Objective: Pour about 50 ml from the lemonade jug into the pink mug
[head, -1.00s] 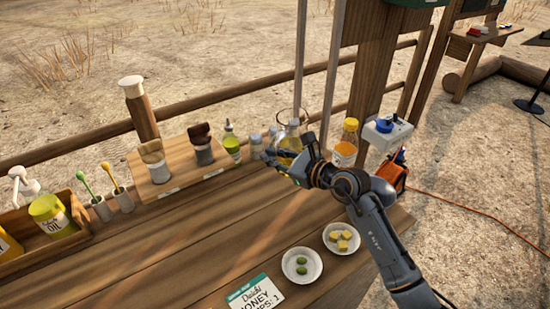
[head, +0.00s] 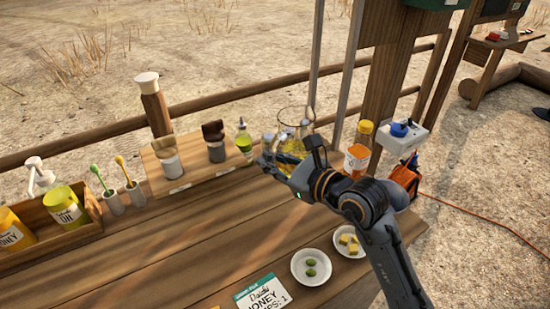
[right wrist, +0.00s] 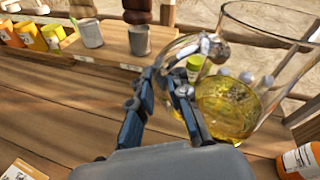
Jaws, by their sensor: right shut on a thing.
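The lemonade jug (head: 295,122) is clear glass with yellow liquid in its lower part. It is at the back right of the wooden counter and shows large in the right wrist view (right wrist: 262,45). My right gripper (right wrist: 167,82) is shut on the jug's curved glass handle. In the head view the right gripper (head: 270,160) partly covers the jug's lower side, so I cannot tell whether its base touches the counter. I see no pink mug in either view. My left gripper is not in view.
Two white bowls (head: 297,276) and a honey card (head: 262,292) lie at the front. A wooden bottle crate (head: 92,207) is at left. The middle counter is clear.

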